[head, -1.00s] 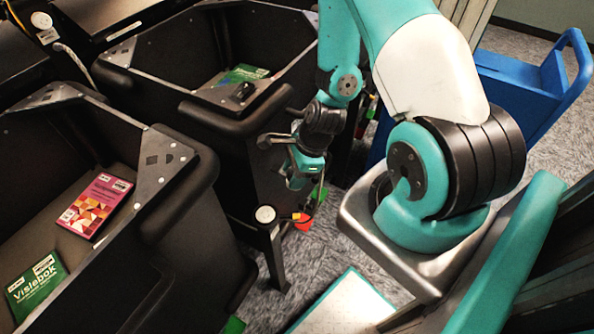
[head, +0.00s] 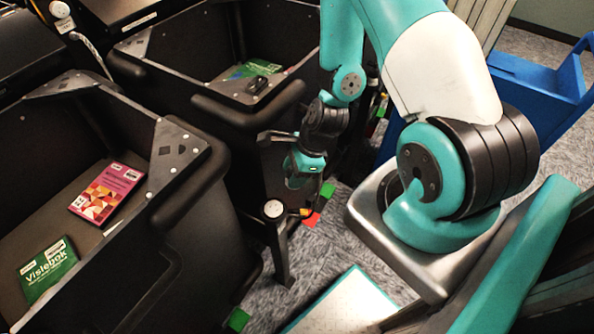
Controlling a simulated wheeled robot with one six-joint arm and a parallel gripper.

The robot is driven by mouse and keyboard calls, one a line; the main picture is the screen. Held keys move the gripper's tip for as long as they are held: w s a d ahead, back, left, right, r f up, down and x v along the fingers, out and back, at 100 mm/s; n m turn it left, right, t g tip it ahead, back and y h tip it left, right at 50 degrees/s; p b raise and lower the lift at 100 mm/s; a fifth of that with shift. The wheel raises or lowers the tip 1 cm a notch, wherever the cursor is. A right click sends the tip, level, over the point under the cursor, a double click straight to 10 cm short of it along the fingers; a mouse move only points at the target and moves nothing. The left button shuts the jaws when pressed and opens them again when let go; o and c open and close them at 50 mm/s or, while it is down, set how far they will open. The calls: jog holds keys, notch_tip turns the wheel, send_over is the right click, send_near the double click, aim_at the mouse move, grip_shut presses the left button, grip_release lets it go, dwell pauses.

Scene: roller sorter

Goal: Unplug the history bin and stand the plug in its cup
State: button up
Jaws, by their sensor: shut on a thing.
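My gripper (head: 299,184) points down beside the near right side of the middle bin (head: 215,112), above a short black post. It is shut on what seems to be the plug, though its fingers are small and dark and the plug is mostly hidden. The post has a round pale top (head: 273,209) and a small orange piece (head: 304,212) at its side, just below my gripper. I cannot tell which part is the plug's cup. No label shows which bin is the history bin.
The left bin (head: 200,172) holds a pink book (head: 107,193) and a green book (head: 48,268). The middle bin holds a green book (head: 252,69) and a small black object (head: 258,83). A blue cart (head: 540,90) stands at right. Red and green patches lie near the post.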

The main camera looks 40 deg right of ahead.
jog(key=shift+s+a, duration=0.1)
jog(key=shift+a, duration=0.85)
jog(key=shift+a+p, duration=0.5)
jog(key=shift+a, duration=1.95)
jog(key=shift+a, duration=0.25)
jog(key=o, duration=1.2)
jog(key=shift+r, duration=0.1)
jog(key=shift+r, duration=0.25)
jog(key=p+v, duration=1.4)
jog(key=v, duration=0.2)
jog(key=shift+d+r+p, duration=0.2)
jog(key=shift+d+p, duration=0.1)
jog(key=shift+d, duration=0.2)
